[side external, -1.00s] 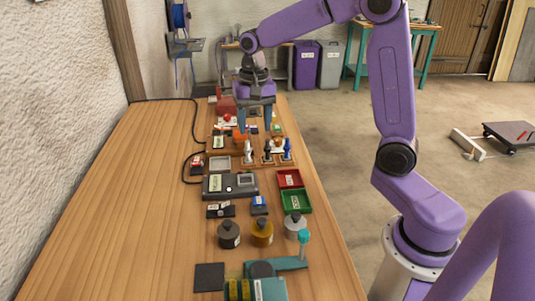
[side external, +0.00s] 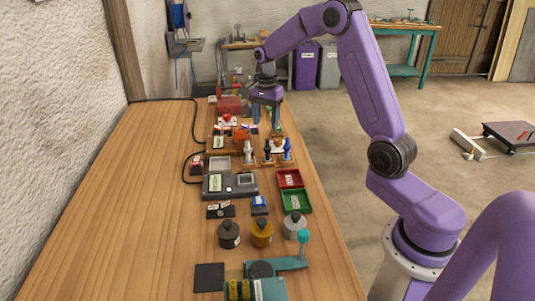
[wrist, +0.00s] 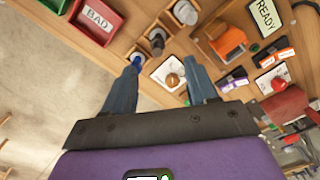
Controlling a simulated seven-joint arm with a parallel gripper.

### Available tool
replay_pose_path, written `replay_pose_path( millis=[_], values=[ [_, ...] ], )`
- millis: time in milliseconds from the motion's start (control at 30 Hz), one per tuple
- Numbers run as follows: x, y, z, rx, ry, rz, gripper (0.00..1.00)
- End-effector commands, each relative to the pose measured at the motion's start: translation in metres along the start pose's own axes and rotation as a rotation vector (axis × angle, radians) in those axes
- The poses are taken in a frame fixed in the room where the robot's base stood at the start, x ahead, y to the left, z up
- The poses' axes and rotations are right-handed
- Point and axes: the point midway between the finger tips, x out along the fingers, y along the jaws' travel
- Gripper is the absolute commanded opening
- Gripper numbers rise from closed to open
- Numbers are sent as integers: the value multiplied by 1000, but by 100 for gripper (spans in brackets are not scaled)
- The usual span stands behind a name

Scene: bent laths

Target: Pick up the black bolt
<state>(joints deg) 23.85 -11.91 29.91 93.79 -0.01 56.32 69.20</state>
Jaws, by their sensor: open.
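The black bolt (side external: 267,156) stands upright in a small wooden holder, between a pale grey bolt (side external: 248,151) and a blue bolt (side external: 287,148). In the wrist view the black bolt (wrist: 157,43) shows beyond my fingertips, with the blue bolt (wrist: 137,62) close to the left fingertip and the grey bolt (wrist: 186,12) at the top. My gripper (side external: 266,124) points down, open and empty, above and behind the row of bolts. In the wrist view my gripper (wrist: 163,73) has its fingers wide apart over a white square plate with a brass-coloured piece (wrist: 173,78).
A red tray (side external: 290,179) and a green tray (side external: 295,201) lie nearer on the right. A dark scale-like device (side external: 230,186) sits at centre. An orange block (wrist: 228,40) is beside the bolts. The bench's left side is clear.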

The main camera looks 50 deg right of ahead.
Motion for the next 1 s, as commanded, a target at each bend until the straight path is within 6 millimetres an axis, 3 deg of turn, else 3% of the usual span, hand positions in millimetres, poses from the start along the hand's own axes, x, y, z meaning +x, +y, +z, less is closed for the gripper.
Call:
replay_pose_path(
  millis=[100,300,567,800,1000],
  values=[
    [24,1,0,-1,-2,5,58],
    [54,1,0,-1,-1,3,58],
    [70,2,-1,-1,-1,2,58],
    [103,6,-3,-1,-1,4,58],
    [115,5,-3,-1,0,0,58]
  ],
)
